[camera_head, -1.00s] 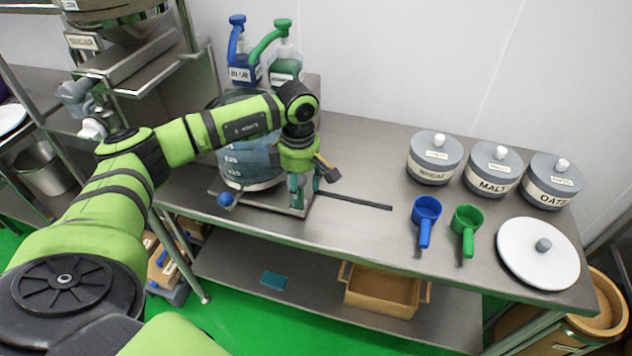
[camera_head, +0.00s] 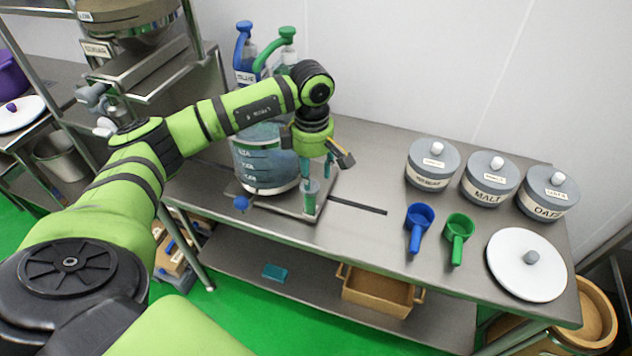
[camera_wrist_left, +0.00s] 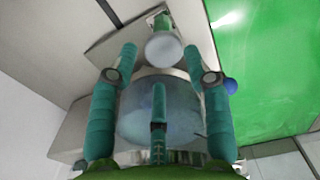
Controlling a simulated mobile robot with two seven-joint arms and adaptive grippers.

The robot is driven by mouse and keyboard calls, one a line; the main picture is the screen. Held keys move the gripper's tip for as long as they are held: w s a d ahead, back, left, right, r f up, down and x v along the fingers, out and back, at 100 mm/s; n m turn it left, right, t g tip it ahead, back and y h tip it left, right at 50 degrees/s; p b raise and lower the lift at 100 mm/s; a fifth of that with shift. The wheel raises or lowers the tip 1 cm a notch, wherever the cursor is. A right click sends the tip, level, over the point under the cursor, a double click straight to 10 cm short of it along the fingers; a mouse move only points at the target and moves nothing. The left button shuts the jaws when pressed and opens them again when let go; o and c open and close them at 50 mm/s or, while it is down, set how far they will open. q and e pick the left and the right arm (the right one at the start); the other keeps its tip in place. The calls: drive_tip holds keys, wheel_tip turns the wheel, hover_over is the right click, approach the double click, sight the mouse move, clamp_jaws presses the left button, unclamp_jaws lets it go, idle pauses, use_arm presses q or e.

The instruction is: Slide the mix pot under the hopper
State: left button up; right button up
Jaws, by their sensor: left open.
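The mix pot (camera_head: 265,160) is a clear bluish vessel with marks on its side. It stands upright on a flat metal carrier (camera_head: 262,206) at the table's left end, partly hidden behind my left arm. A short pale post (camera_head: 310,198) rises at the carrier's right corner. My left gripper (camera_head: 317,174) is open just above that post. In the left wrist view the post's round top (camera_wrist_left: 163,48) shows between the spread fingers, with the pot (camera_wrist_left: 150,120) behind them. The hopper (camera_head: 130,40) hangs at the upper left, above a metal ledge. My right gripper is out of view.
Blue and green pump bottles (camera_head: 285,52) stand behind the pot. A dark strip (camera_head: 358,206) lies right of the carrier. Blue (camera_head: 417,228) and green (camera_head: 459,238) scoops, labelled canisters (camera_head: 489,180) and a white lid (camera_head: 527,264) occupy the right side. The table's middle is clear.

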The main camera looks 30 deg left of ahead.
sight(311, 191)
use_arm(q)
drive_tip(key=shift+d+f, duration=0.1)
drive_tip(key=shift+d, duration=0.2)
drive_tip(key=shift+f+b, duration=0.25)
drive_tip(key=shift+b, duration=0.1)
drive_tip(key=f, duration=0.1)
drive_tip(key=a+f+b, duration=0.1)
drive_tip(key=f+b, duration=0.1)
drive_tip(key=shift+s+a+f, duration=0.15)
drive_tip(key=shift+s+f, duration=0.1)
drive_tip(key=shift+s, duration=0.05)
drive_tip(key=shift+w+d+f+b, duration=0.15)
drive_tip(key=shift+f+b, duration=0.25)
drive_tip(key=shift+f, duration=0.2)
drive_tip(key=shift+w+d+f+b, duration=0.1)
drive_tip(key=shift+f+b, duration=0.25)
drive_tip(key=shift+f, duration=0.55)
drive_tip(key=shift+s+a, duration=0.1)
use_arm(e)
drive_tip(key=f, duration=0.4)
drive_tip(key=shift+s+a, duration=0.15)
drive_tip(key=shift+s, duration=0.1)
